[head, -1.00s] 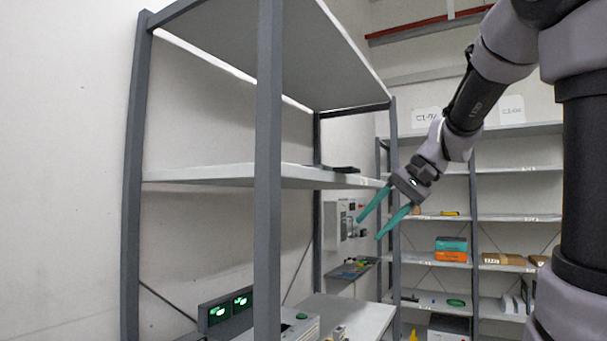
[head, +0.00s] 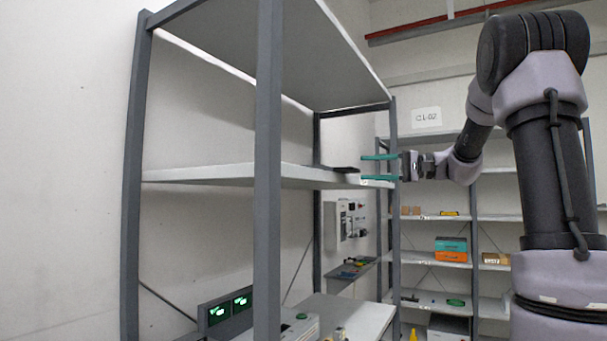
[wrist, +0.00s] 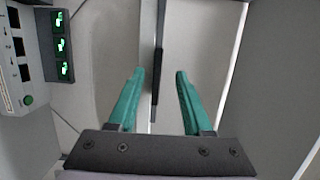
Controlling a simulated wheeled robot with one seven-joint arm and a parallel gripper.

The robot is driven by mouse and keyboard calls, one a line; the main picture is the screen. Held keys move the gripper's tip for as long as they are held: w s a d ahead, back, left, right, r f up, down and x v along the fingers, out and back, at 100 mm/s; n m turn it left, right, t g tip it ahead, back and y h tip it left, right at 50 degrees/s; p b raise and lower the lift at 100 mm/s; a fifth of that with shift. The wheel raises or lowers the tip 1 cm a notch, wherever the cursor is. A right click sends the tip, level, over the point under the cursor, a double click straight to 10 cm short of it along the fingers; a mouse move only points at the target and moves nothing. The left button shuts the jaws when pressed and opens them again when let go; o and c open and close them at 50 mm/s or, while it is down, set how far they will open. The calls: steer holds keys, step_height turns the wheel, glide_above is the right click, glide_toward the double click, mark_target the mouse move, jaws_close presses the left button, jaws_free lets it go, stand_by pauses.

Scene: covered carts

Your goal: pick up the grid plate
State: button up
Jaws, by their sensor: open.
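A thin dark plate, which I take to be the grid plate (head: 345,169), lies flat at the right end of the middle shelf (head: 220,172) in the head view. It is seen nearly edge-on, so its grid cannot be made out. In the wrist view the plate (wrist: 158,60) is a narrow dark strip between the two teal fingers. My gripper (head: 367,168) is open and level at the shelf's right end, one finger above the other. The wrist view shows my gripper (wrist: 160,73) with a gap on both sides of the strip.
A grey shelf post (head: 268,170) stands in front, and another post (head: 394,200) rises by my gripper. Below are a box with green displays (head: 228,308) and a grey worktop (head: 350,315). A back rack (head: 470,215) holds several boxes.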

mark_target(355, 169)
steer(key=shift+s+x, duration=0.1)
steer(key=shift+x, duration=1.4)
steer(key=shift+s+x, duration=0.15)
steer(key=shift+x, duration=1.35)
steer(key=shift+a+f, duration=0.1)
steer(key=shift+f, duration=0.05)
jaws_close()
